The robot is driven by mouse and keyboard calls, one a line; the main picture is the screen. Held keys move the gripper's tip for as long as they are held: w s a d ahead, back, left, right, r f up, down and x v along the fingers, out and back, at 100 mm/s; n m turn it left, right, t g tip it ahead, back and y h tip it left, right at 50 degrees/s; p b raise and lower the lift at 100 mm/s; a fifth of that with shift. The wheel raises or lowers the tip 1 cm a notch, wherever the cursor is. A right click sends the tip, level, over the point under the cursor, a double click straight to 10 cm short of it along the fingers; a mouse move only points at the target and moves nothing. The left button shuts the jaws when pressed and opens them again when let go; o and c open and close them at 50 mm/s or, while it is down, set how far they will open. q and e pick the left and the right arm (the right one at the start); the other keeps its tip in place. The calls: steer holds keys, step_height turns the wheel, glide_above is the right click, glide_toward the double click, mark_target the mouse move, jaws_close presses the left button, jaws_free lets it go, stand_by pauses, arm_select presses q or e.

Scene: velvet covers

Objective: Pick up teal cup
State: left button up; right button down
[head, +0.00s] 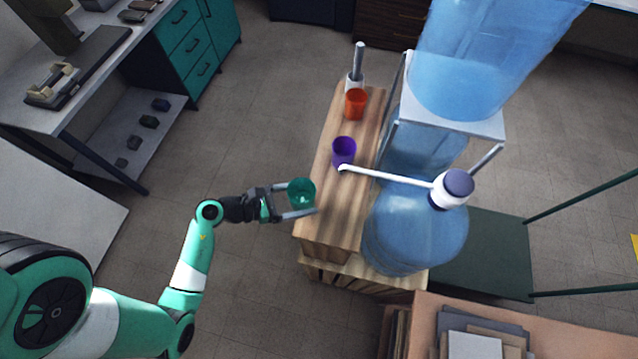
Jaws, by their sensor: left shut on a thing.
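The teal cup (301,193) is between the fingers of my left gripper (295,200), at the left edge of the wooden stand near its front end. The gripper reaches in from the left and is shut on the cup, one finger on each side. The cup's open top faces the camera. I cannot tell whether its base touches the wood. My right gripper is not in view.
A purple cup (343,151) and an orange cup (356,104) stand farther back on the wooden stand (318,222). Large blue water bottles (415,225) stand to the right, with a white pump spout (390,177) reaching over the stand. Open floor lies left.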

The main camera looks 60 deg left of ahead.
arm_select(q)
steer(key=s+a, duration=0.1)
steer(key=s, duration=0.7)
steer(key=shift+a, duration=0.4)
steer(key=shift+f, duration=0.1)
stand_by(0.7)
